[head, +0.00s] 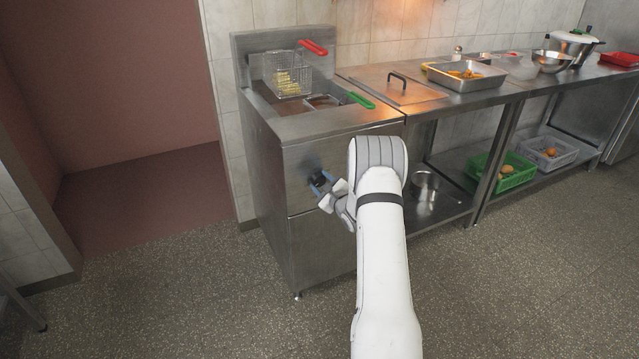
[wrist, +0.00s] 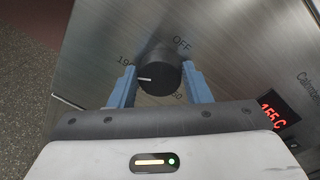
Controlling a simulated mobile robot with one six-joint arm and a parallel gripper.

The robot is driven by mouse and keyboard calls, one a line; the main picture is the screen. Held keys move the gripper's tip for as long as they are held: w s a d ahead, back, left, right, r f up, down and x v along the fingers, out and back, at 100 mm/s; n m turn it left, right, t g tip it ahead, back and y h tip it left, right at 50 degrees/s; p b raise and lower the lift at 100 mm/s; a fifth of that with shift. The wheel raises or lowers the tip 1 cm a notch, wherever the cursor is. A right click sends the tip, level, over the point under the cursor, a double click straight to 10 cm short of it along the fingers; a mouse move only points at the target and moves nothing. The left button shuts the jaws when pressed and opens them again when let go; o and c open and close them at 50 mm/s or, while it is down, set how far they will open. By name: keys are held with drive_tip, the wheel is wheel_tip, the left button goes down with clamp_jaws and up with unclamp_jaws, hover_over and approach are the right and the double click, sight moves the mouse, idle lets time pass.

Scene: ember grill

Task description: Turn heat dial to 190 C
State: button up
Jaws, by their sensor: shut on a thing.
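The heat dial (wrist: 160,72) is a round black knob on the fryer's steel front panel (head: 345,160). In the wrist view its white pointer line points left, a little below the printed "190" mark; "OFF" is printed above it. My gripper (head: 321,183) is at the front panel, and in the wrist view its two blue fingers (wrist: 158,84) stand on either side of the dial, shut on it. A red display (wrist: 273,109) at the right reads about 155 C. In the head view the dial is mostly hidden by my gripper.
The fryer holds a wire basket (head: 288,76) with a red handle and another with a green handle (head: 361,100). A steel counter (head: 425,106) with a pan of food (head: 466,75) runs to the right. Crates (head: 502,172) stand on the lower shelf. The floor in front is clear.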

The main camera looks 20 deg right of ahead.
idle(0.4)
drive_tip(key=o, duration=1)
drive_tip(key=s, duration=0.7)
drive_tip(key=shift+s+d+r, duration=0.15)
drive_tip(key=shift+s+d, duration=0.2)
